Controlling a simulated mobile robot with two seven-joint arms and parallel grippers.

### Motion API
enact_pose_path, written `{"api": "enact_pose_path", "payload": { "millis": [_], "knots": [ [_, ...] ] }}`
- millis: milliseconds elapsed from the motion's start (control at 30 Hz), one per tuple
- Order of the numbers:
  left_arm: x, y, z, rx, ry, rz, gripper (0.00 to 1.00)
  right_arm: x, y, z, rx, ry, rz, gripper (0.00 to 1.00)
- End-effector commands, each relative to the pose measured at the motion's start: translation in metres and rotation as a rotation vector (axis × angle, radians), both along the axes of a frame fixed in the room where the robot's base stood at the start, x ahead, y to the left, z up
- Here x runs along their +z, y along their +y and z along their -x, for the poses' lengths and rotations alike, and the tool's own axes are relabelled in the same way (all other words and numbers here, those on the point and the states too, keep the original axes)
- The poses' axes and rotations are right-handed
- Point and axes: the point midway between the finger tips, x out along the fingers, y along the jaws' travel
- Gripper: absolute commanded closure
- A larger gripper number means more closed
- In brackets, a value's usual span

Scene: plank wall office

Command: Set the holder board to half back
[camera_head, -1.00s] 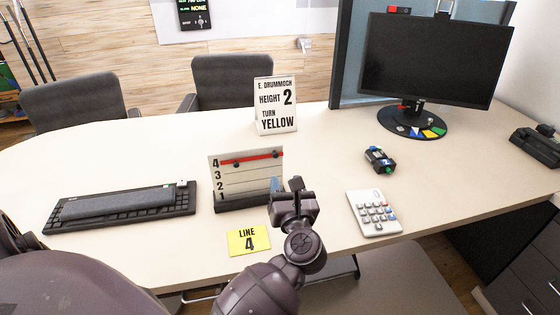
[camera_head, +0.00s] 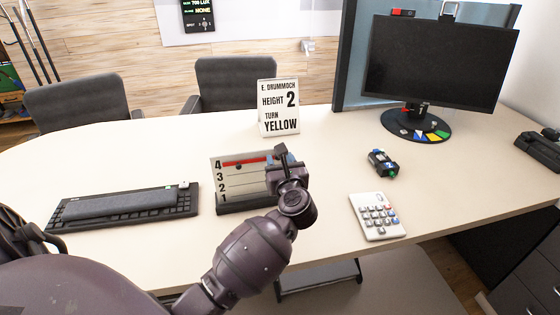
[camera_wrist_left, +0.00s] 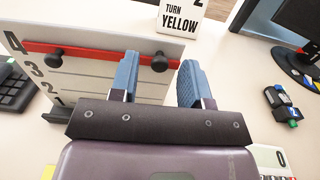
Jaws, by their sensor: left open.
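The holder board (camera_head: 236,185) is a pale panel numbered 1 to 4, standing on a dark base on the desk. A red bar (camera_head: 245,161) crosses it level with the 4. In the left wrist view the red bar (camera_wrist_left: 105,55) carries a left black knob (camera_wrist_left: 54,57) and a right black knob (camera_wrist_left: 159,62). My left gripper (camera_head: 283,158) is at the board's right end and hides part of it. In the wrist view its blue fingers (camera_wrist_left: 160,82) are apart, with the right knob showing between them; contact cannot be told. My right gripper is not in view.
A sign (camera_head: 278,108) reading "HEIGHT 2, TURN YELLOW" stands behind the board. A keyboard (camera_head: 120,207) lies left, a calculator (camera_head: 377,216) and a small dark device (camera_head: 382,163) right. A monitor (camera_head: 436,63) stands at the back right.

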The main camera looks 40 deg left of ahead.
Motion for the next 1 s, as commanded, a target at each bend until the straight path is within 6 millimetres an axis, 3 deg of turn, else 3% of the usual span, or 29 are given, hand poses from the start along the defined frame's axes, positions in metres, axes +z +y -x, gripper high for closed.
{"api": "enact_pose_path", "payload": {
  "millis": [367,667,1000],
  "knots": [
    [0.000,0.004,-0.003,0.000,0.000,0.000,0.57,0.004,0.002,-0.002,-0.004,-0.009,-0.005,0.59],
    [0.000,0.004,-0.003,0.000,0.000,0.000,1.00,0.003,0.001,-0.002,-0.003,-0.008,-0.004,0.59],
    [0.005,0.007,-0.005,0.003,0.009,0.017,1.00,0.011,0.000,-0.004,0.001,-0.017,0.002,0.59]
  ]
}}
